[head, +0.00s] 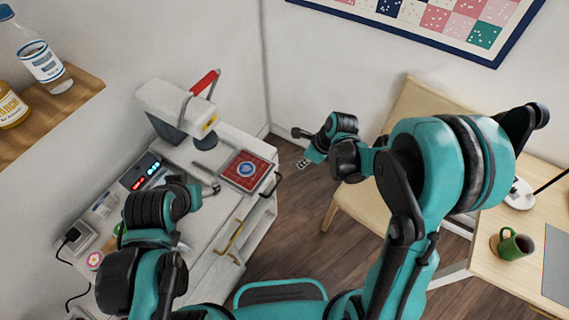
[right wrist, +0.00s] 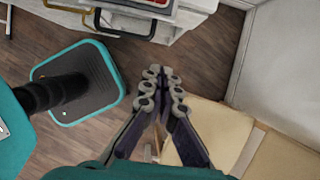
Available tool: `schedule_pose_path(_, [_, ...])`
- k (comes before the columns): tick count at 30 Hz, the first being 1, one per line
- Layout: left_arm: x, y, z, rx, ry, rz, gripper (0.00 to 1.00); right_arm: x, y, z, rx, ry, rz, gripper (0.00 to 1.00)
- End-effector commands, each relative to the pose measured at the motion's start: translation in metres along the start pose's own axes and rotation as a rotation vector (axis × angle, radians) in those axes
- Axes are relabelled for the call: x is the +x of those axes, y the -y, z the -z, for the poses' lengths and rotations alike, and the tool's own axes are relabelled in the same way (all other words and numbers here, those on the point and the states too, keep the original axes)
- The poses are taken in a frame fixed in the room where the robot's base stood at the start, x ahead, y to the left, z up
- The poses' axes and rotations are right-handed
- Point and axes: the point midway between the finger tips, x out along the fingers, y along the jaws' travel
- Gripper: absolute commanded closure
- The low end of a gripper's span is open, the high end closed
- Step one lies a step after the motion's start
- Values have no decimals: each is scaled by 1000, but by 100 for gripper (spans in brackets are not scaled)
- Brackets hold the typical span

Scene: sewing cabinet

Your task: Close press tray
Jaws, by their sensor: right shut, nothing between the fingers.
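The white press (head: 176,112) with its red-handled lever stands on the white cabinet at the back. Its red tray (head: 230,176) with a blue round emblem sticks out at the right side, with a dark handle (head: 272,185) at its front. Part of the red tray also shows at the top of the right wrist view (right wrist: 150,4). My right gripper (head: 303,163) is shut and empty, in the air to the right of the tray handle and apart from it. It also shows in the right wrist view (right wrist: 160,78). My left gripper (head: 210,183) is partly hidden by its arm, over the cabinet top left of the tray.
A control box (head: 140,170) with lit displays sits on the cabinet left of the tray. A brass drawer handle (head: 235,240) is on the cabinet front. A wooden desk (head: 480,255) with a green mug (head: 513,246) stands at right. The floor between is open.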

Motion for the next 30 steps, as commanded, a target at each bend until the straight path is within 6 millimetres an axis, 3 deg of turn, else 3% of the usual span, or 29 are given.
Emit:
schedule_pose_path(14, [23, 0, -16, 0, 0, 0, 30, 96, 0, 0, -5, 0, 1, 100])
schedule_pose_path(21, [23, 0, -16, 0, 0, 0, 30, 106, 0, -30, -6, 1, 2, 100])
schedule_pose_path(30, [23, 0, -17, 0, 0, 0, 30, 108, 0, -38, -5, 1, 2, 100])
